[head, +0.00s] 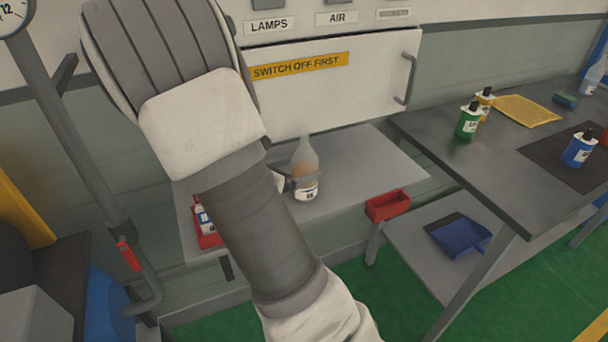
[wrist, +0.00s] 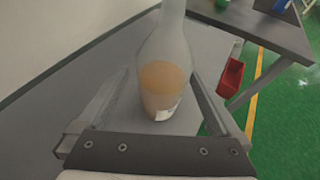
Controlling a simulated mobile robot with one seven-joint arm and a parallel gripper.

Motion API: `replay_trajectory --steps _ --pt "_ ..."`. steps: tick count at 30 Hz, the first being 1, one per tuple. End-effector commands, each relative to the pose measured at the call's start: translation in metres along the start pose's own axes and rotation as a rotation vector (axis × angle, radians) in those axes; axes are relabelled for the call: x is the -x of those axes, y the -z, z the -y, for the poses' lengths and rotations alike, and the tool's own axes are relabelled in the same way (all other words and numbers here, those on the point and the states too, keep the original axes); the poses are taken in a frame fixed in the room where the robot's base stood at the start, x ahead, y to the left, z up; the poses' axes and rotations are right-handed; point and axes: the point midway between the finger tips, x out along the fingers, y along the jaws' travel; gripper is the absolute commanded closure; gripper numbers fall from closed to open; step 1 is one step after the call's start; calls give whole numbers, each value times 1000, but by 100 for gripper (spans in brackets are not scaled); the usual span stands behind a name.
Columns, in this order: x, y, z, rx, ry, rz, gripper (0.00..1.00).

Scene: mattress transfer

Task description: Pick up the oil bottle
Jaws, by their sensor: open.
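The oil bottle (head: 305,160) is clear, with a narrow neck, amber liquid inside and a white label. It stands upright on the grey bench (head: 375,155) below the white cabinet. My gripper (head: 296,183) is at the bottle's lower body, partly hidden behind my arm in the head view. In the wrist view the bottle (wrist: 163,75) stands between the two fingers of my open gripper (wrist: 162,98), with a finger on each side. I cannot tell whether either finger touches it.
A red bin (head: 387,205) hangs at the bench's front edge. A red container (head: 207,238) with a white-labelled item is left of my arm. The dark table (head: 450,150) at right holds green (head: 468,122), yellow (head: 486,103) and blue (head: 579,150) bottles.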

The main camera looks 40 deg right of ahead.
Motion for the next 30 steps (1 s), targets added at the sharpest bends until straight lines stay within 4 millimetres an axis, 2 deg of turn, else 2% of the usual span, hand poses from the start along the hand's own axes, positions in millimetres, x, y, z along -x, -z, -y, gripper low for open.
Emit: replay_trajectory --steps 5,12,15,23,30 --pt "-11 0 1 -1 1 1 0" --pt "-47 2 4 0 2 1 0" --pt "-55 2 4 -1 2 1 0" --pt "-57 1 4 -1 -1 0 0" --pt "-57 1 4 -1 -1 0 41"
